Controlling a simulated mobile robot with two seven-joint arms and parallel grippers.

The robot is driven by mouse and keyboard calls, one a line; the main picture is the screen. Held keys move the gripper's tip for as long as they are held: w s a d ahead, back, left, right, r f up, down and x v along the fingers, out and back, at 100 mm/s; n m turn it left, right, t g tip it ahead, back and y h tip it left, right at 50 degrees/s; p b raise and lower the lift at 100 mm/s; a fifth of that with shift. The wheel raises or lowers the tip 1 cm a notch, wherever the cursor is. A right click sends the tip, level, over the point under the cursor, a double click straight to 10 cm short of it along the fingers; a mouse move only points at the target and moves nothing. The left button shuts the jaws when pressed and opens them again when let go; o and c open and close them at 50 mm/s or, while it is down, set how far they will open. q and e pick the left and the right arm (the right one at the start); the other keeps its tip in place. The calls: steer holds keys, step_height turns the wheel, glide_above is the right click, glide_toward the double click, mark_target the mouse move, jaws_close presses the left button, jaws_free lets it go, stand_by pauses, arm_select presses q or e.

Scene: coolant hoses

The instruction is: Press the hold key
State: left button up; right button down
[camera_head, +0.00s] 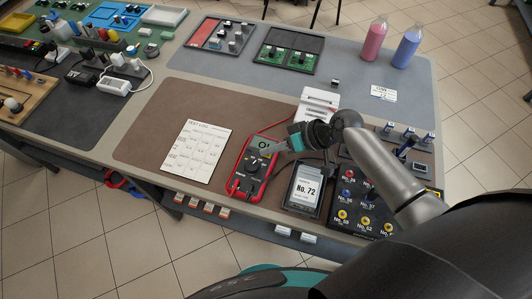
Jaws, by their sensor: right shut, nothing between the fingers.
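The hold key is too small to make out. My left gripper is not in view.
A paper test log (196,152) lies left of the meter. A white device (318,102) sits behind my gripper. Pink (375,41) and blue (406,49) bottles stand at the back.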

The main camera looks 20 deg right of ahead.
mark_target(270, 157)
steer(key=shift+f+b, duration=0.3)
steer(key=shift+f, duration=0.05)
stand_by(0.4)
steer(key=shift+r, duration=0.1)
steer(key=shift+r+p, duration=0.7)
steer(key=shift+p, duration=0.15)
step_height(270, 157, up, 5)
steer(key=p, duration=0.5)
steer(key=shift+r, duration=0.1)
stand_by(0.7)
